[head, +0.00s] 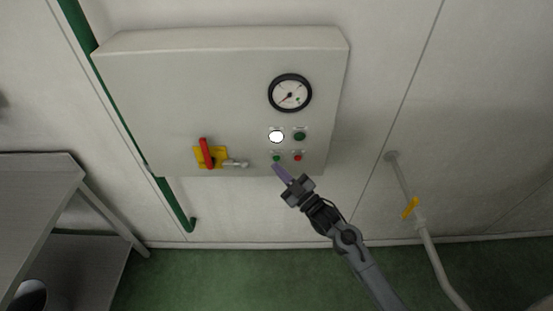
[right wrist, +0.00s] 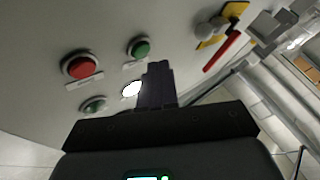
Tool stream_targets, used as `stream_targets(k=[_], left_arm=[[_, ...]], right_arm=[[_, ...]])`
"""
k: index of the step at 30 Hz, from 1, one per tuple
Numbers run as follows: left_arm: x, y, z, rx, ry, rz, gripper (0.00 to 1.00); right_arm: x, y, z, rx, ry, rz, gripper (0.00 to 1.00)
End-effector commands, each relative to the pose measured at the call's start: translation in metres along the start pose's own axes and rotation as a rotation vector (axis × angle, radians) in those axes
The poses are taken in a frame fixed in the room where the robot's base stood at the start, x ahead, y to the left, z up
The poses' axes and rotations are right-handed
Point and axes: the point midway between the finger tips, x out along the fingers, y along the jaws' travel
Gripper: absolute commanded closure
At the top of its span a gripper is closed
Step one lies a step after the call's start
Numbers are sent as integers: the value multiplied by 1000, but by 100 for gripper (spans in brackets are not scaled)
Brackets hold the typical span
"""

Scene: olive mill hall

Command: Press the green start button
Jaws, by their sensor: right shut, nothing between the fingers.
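The green start button (head: 277,157) is a small round button at the bottom left of the button group on the grey control box. It also shows in the right wrist view (right wrist: 138,48), unobstructed, above and left of the fingertips. My right gripper (head: 278,169) is shut and empty, with its purple fingers pointing up at the box just below the green button. In the right wrist view the dark fingers (right wrist: 158,70) end close to the button, with no contact visible. My left gripper is not in view.
A red button (head: 298,157) sits right of the green one. Above are a lit white lamp (head: 277,136), a dark green lamp (head: 300,136) and a gauge (head: 290,93). A red-handled yellow switch (head: 207,154) is to the left. A metal table (head: 40,180) stands far left.

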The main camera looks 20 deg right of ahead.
Motion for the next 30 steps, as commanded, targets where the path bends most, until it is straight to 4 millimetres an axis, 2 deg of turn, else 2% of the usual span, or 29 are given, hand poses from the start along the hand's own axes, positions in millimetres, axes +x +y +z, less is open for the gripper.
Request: stream_targets(k=[30], left_arm=[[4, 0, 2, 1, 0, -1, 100]], right_arm=[[7, 5, 5, 0, 0, 0, 100]])
